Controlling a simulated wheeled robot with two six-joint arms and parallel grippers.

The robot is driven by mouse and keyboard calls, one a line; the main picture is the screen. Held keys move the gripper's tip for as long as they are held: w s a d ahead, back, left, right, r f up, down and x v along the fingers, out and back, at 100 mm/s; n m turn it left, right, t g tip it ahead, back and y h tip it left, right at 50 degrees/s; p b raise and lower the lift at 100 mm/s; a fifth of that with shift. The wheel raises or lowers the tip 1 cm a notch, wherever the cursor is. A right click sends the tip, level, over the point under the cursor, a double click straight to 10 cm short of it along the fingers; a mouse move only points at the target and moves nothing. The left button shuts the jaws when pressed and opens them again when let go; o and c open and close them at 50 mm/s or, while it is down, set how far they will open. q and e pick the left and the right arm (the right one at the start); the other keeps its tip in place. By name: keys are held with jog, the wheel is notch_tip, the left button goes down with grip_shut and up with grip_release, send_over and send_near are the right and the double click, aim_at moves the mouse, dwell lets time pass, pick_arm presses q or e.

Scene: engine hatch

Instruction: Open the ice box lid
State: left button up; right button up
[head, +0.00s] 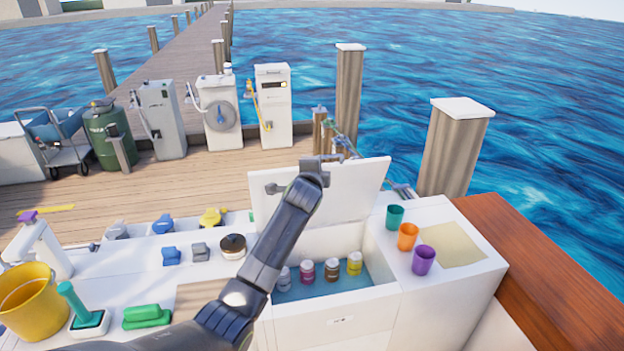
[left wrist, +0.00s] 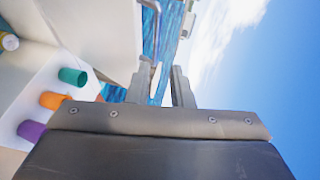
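The ice box (head: 338,323) is a white box set in the counter, and its inside shows. Its white lid (head: 352,190) stands raised, close to upright, behind the opening. Several small bottles (head: 331,270) stand in the box. My left gripper (head: 325,160) is at the lid's top edge in the head view. In the left wrist view its two fingers (left wrist: 163,88) are apart. A thin grey bar (left wrist: 157,30) reaches down to the gap between them, close to the left finger, and the lid's white panel (left wrist: 105,35) is beside it. I cannot tell whether they touch. My right gripper is not in view.
Green, orange (head: 408,237) and purple cups stand on the counter right of the box. A yellow bucket (head: 32,303), a green brush (head: 75,300) and a dark round jar (head: 233,246) are to the left. A wooden post (head: 455,150) rises behind on the right.

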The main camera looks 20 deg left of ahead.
pick_arm(q)
jog(key=b+v, duration=0.1)
jog(key=v, duration=0.5)
jog(key=shift+s, duration=0.35)
jog(key=shift+r, duration=0.1)
